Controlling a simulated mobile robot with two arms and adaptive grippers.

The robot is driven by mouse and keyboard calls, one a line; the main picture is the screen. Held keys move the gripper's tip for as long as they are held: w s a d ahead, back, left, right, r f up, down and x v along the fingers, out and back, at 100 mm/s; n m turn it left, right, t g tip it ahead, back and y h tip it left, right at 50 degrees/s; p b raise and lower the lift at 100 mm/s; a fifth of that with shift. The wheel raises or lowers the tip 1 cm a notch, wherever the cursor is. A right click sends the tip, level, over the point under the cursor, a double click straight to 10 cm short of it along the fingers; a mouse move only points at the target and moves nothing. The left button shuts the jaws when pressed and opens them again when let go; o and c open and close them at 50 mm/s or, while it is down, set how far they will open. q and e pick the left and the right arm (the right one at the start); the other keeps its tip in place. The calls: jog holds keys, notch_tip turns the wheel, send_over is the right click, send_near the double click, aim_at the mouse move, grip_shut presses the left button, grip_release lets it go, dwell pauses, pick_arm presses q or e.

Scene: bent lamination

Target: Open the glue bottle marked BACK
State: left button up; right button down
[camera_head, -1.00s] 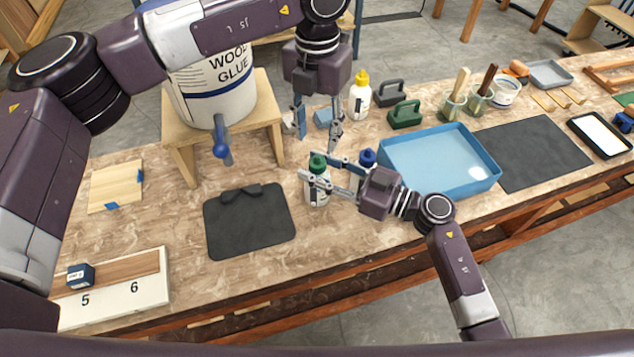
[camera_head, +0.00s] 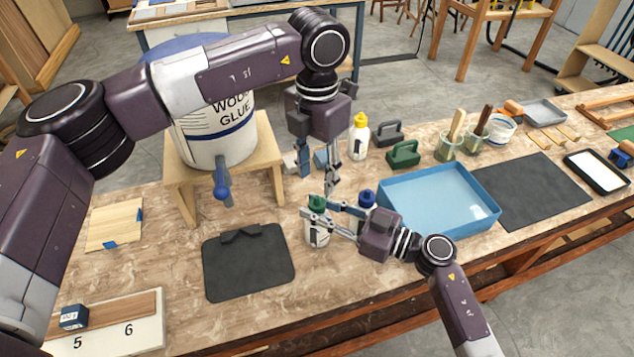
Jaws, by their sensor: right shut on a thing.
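A glue bottle with a green cap (camera_head: 317,203) stands upright on the bench; its label is too small to read. My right gripper (camera_head: 318,226) reaches in from the right and is shut around this bottle's upper body. My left gripper (camera_head: 318,182) points down just above the green cap, its fingers apart and nothing visible between them. A blue-capped bottle (camera_head: 367,198) stands just to the right, partly hidden behind my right gripper. A yellow-capped bottle (camera_head: 359,138) stands farther back. I cannot tell from the labels which bottle is marked BACK.
A large wood glue bucket (camera_head: 215,135) sits on a wooden stand (camera_head: 182,180) left of my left gripper. A black clipboard-like board (camera_head: 248,265) lies in front. A blue tray (camera_head: 440,200) is to the right, with green (camera_head: 404,154) and dark (camera_head: 388,133) handled blocks behind it.

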aim_at(317, 197)
pick_arm(q)
jog(key=m, duration=0.3)
pick_arm(e)
jog(key=shift+f, duration=0.15)
pick_arm(q)
jog(key=m, duration=1.3)
pick_arm(e)
jog(key=shift+f, duration=0.1)
pick_arm(q)
jog(key=m, duration=0.5)
pick_arm(e)
jog(key=shift+s, duration=0.1)
pick_arm(q)
jog(key=m, duration=1.1)
jog(key=shift+m, duration=0.3)
jog(key=shift+f, duration=3.95)
pick_arm(e)
jog(key=shift+f, duration=0.1)
